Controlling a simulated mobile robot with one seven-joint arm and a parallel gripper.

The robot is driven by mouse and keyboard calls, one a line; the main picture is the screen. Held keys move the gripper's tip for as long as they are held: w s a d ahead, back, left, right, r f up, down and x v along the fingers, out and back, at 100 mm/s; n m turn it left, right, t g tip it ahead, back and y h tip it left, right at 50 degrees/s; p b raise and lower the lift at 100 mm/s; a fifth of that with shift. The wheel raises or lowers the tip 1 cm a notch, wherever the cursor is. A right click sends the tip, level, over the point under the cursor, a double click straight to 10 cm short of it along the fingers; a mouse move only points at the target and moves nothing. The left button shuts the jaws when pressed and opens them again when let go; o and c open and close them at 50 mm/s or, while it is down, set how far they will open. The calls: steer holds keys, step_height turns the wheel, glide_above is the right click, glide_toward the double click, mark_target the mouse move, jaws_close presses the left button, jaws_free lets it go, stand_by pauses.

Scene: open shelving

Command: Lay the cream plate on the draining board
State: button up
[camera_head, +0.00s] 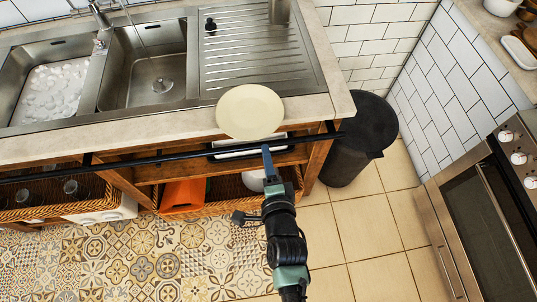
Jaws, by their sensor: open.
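The round cream plate (250,112) appears over the counter's front edge, its far part overlapping the front of the draining board (255,60). I cannot tell whether it rests on the counter or sits above it. The draining board is ridged steel, right of the sinks, and mostly bare. My gripper (267,153) is just in front of the plate's near edge, pointing toward it. It is open, with its fingers seen nearly edge-on. Whether the fingers touch the plate is not clear.
A dark rail (150,160) runs along the counter front. Two steel sinks (147,78) with a tap lie left. A small black item (210,24) and a metal container (279,12) stand at the board's back. A black bin (362,135) and an oven (490,215) are right.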

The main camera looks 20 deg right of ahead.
steer(key=shift+v, duration=0.9)
